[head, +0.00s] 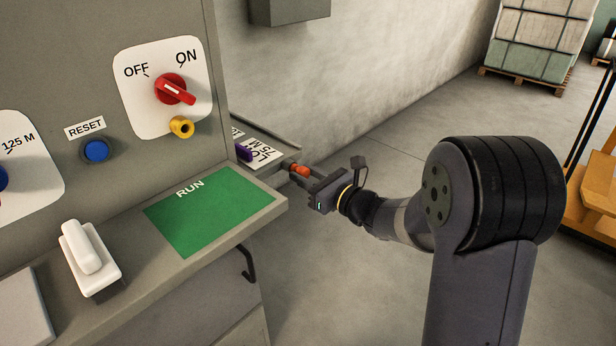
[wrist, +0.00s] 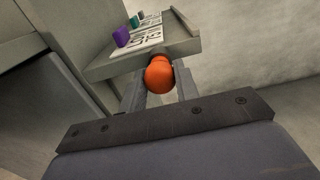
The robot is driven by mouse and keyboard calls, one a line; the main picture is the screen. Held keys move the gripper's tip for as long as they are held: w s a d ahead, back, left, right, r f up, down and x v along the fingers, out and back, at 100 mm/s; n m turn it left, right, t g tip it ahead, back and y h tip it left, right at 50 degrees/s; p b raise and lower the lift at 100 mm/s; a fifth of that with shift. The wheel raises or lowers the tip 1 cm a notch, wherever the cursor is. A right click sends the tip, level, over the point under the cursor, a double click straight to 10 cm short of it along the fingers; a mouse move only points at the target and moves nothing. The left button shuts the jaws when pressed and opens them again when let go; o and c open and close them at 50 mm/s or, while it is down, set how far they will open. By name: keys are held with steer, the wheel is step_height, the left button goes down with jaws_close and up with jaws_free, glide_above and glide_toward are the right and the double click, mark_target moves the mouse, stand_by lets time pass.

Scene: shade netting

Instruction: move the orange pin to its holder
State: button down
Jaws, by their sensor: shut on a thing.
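The orange pin (head: 301,170) is between the fingers of my gripper (head: 297,173), which is shut on it. In the wrist view the orange pin (wrist: 159,73) shows its round end toward the camera, between the two fingers. Beyond it is a grey side tray (wrist: 105,68) with white labels and other coloured pieces. In the head view the gripper is just right of the near end of this tray (head: 283,160). I cannot tell whether the pin touches the tray. The pin's own holder cannot be made out.
A purple piece (head: 243,152) stands on the tray; the wrist view also shows a teal piece (wrist: 135,21). A green RUN mat (head: 205,225) lies on the ledge. A red switch (head: 174,89) and yellow ring (head: 181,127) project from the panel.

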steer(key=c, duration=1)
jaws_free()
steer(key=v, duration=1)
steer(key=shift+s+d, duration=0.25)
steer(key=shift+d, duration=0.05)
steer(key=x, duration=1.1)
steer(key=shift+s+d, duration=0.3)
steer(key=shift+d, duration=0.1)
